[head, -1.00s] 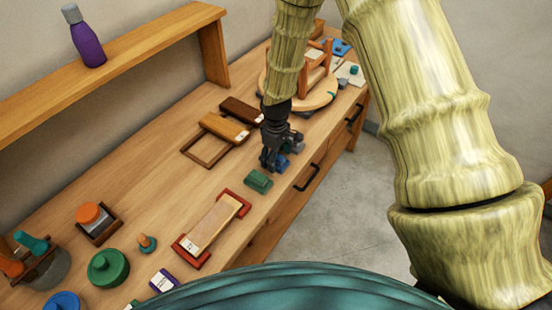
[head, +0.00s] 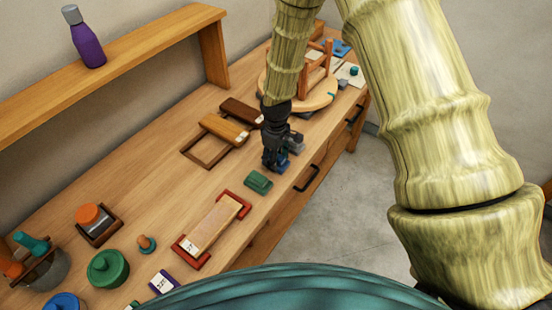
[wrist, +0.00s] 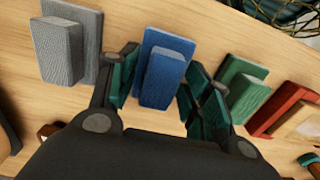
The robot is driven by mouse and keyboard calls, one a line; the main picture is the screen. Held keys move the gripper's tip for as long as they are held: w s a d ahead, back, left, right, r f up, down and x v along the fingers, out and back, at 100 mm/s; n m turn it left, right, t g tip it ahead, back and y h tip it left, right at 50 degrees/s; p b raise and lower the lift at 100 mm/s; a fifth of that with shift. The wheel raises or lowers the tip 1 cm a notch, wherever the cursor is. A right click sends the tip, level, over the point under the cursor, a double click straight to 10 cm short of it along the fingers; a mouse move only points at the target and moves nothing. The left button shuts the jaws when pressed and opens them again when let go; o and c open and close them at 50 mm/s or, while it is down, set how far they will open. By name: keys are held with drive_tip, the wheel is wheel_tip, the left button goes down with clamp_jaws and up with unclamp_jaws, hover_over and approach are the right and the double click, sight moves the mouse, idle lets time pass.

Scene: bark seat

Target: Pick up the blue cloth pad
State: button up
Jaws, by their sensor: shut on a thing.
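The blue cloth pad (wrist: 165,72) is a stepped block, with a smaller block on a wider base, between the fingers of my gripper (wrist: 160,80) in the wrist view. The green-lined fingers are shut on its two sides. In the head view my gripper (head: 275,160) is down at the bench, and only a bit of the blue pad (head: 283,164) shows beside the dark fingers. The pad looks to be at bench level; whether it touches the wood I cannot tell.
A grey pad (wrist: 62,48) lies left of the blue one and a green pad (wrist: 243,88) lies right of it, both close. A red-ended holder with a tan block (head: 212,230) is nearer on the bench. A wooden frame (head: 206,150) lies behind.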

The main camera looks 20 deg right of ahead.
drive_tip(key=shift+r+b, duration=0.9)
drive_tip(key=shift+r, duration=0.35)
drive_tip(key=s+d+r+b, duration=0.2)
drive_tip(key=s+d+b, duration=0.3)
drive_tip(key=s, duration=0.9)
drive_tip(key=shift+d+r, duration=0.15)
drive_tip(key=shift+d, duration=1.1)
drive_tip(key=shift+s, duration=0.1)
